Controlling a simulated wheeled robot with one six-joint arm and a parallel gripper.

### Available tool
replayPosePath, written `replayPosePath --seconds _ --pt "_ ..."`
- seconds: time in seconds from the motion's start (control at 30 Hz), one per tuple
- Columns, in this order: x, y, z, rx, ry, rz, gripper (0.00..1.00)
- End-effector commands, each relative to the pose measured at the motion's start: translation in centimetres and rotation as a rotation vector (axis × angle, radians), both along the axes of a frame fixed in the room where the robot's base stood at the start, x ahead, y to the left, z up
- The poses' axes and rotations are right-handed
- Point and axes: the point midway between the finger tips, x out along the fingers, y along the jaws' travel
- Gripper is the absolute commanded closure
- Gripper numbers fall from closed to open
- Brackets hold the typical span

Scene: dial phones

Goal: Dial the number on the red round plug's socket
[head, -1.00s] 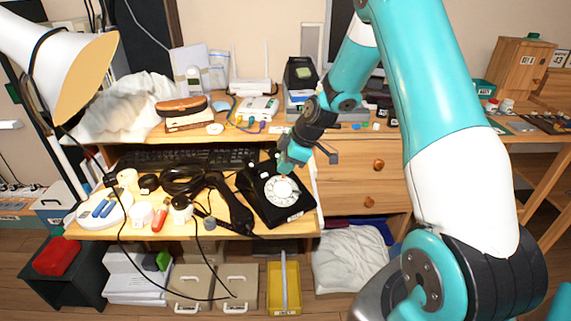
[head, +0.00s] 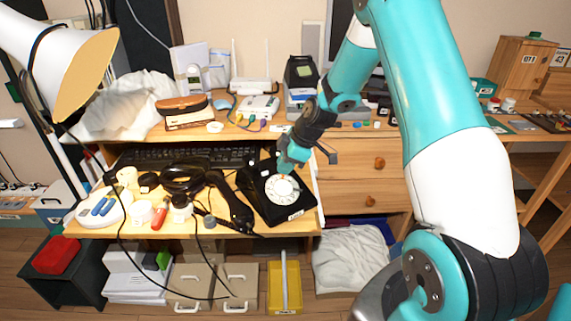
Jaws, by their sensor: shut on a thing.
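The black dial phone (head: 261,193) sits at the right end of the lower desk shelf, its white round dial (head: 296,190) facing up. My gripper (head: 283,171) reaches down from the upper right to the dial's upper edge and is shut at the dial. The fingertips are small and partly hidden by the wrist. The black handset (head: 232,204) lies off the phone, to its left. A red object (head: 159,218) lies on the shelf among white round pieces (head: 140,213); I cannot tell whether it is the red plug. No socket number is legible.
A black keyboard (head: 205,157) lies behind the handset. A coiled black cable (head: 183,181) and white plug-like pieces crowd the shelf's left half. A white lamp (head: 40,45) stands at far left. Wooden drawers (head: 365,185) are right of the phone; a yellow bin (head: 271,290) is below.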

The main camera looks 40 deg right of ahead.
Motion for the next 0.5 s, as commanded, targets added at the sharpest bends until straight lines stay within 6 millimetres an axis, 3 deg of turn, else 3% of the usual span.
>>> replayPosePath --seconds 0.5 --pt "-0.78 -0.88 -0.38 0.000 0.000 -0.001 1.00"
